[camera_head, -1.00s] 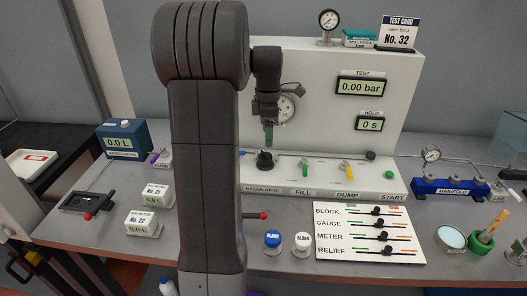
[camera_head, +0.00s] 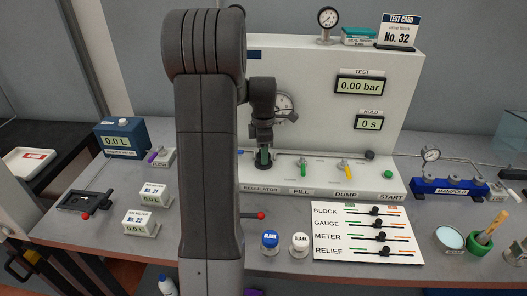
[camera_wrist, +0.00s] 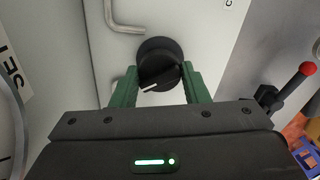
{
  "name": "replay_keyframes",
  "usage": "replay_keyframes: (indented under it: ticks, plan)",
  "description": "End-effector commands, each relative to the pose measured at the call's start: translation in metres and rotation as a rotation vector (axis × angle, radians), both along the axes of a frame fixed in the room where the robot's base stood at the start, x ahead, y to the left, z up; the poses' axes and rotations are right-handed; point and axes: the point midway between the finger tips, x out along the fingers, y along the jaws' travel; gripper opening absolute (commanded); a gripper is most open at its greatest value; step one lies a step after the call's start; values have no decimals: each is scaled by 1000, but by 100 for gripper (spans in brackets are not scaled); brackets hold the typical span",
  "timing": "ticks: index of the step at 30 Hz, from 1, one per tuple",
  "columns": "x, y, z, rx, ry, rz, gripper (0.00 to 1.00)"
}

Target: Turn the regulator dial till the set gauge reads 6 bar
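The regulator dial (camera_wrist: 158,65) is a black round knob with a white pointer line, seen at the top middle of the wrist view. My gripper (camera_wrist: 160,80) has its green fingers apart, one on each side of the dial; I cannot tell whether they touch it. In the head view my gripper (camera_head: 263,157) points down over the regulator and hides the dial. The set gauge (camera_head: 286,103) is a white round face on the panel, partly covered by my arm; its reading is too small to tell. Only its edge and the SET label (camera_wrist: 12,75) show in the wrist view.
The FILL lever (camera_head: 303,168), DUMP lever (camera_head: 347,170) and START button (camera_head: 388,174) stand to the right. The TEST display (camera_head: 360,86) reads 0.00 bar. A lever with a red knob (camera_wrist: 307,69) is right of my gripper. A bent metal pipe (camera_wrist: 124,22) lies near the dial.

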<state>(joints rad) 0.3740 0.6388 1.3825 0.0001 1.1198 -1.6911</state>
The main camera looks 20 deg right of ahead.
Motion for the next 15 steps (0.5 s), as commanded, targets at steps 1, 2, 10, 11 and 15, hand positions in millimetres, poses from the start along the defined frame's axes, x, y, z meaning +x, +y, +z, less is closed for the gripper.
replay_keyframes:
  ticks: [1, 2, 10, 11, 15]
  plan:
    - [0, 0, 0, 0, 0, 0, 29]
    - [0, 0, 0, 0, 0, 0, 23]
    - [0, 0, 0, 0, 0, -14, 18]
    - [0, 0, 0, 0, 0, -20, 18]
    - [0, 0, 0, 0, 0, -73, 18]
